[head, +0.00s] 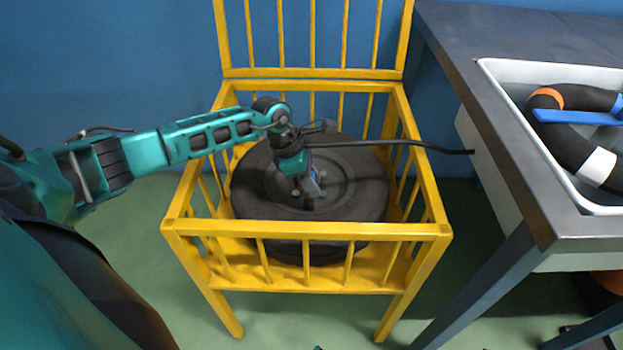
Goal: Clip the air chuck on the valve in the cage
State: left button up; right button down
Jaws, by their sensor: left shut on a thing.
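The yellow cage (305,228) stands open at the top, with a dark wheel and tyre (355,205) lying flat inside it. My left gripper (308,190) reaches down into the cage over the wheel's hub. It is shut on the air chuck (319,181), a small thing showing blue-grey at the fingertips. A black hose (400,143) runs from near my left wrist to the right, over the cage rim. The valve is too small or hidden to make out, and I cannot tell whether the chuck touches it. My right gripper is not in view.
A dark metal bench (468,100) stands close on the right. A white basin (500,68) in it holds a dark ring-shaped tube (570,145) with orange and white bands, and a blue bar (575,117). The cage's barred lid (313,73) stands raised against the blue wall.

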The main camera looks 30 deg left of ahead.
pick_arm(q)
jog(key=shift+f+b, duration=0.35)
jog(key=shift+f, duration=0.1)
jog(key=o, duration=1.1)
jog(key=shift+o, duration=0.4)
jog(key=shift+o, duration=0.8)
jog(key=shift+r, duration=0.15)
jog(key=shift+r+p, duration=2.7)
jog(key=shift+r, duration=0.7)
